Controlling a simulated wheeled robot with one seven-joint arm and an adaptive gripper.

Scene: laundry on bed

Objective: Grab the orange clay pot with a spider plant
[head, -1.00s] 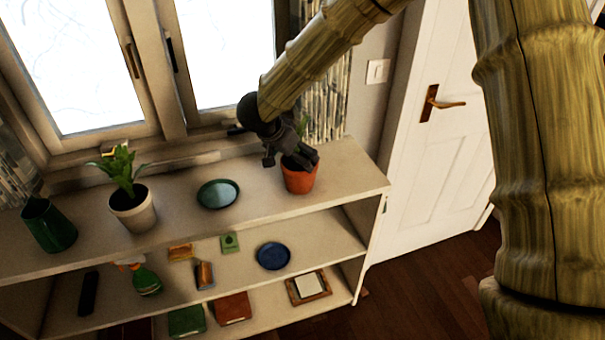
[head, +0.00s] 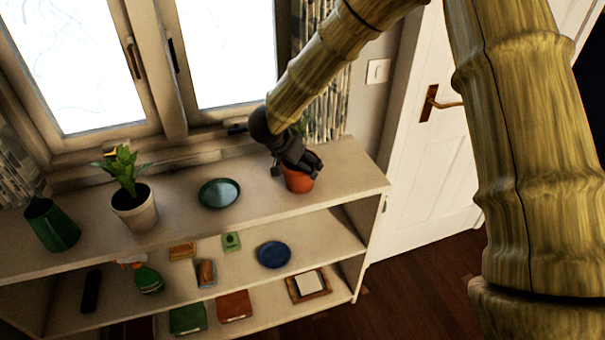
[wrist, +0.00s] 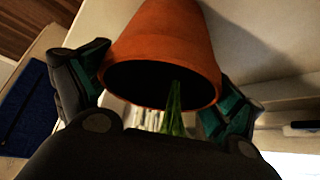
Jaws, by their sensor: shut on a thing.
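The orange clay pot (head: 298,183) stands at the right end of the shelf unit's top. Its green plant shows only a little behind my gripper in the head view. In the wrist view the orange pot (wrist: 165,45) fills the upper middle, with its dark opening and a few green leaves (wrist: 175,110) toward the camera. My gripper (head: 298,165) is at the pot's rim. In the wrist view its two fingers (wrist: 160,85) lie on either side of the pot, shut on it. Whether the pot is lifted off the top cannot be told.
On the shelf top (head: 255,200) are a teal bowl (head: 219,192), a white pot with a plant (head: 134,208) and a green pitcher (head: 52,225). Lower shelves hold a blue plate (head: 273,254), a spray bottle (head: 147,278) and books. The window is behind; a white door (head: 425,160) is at right.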

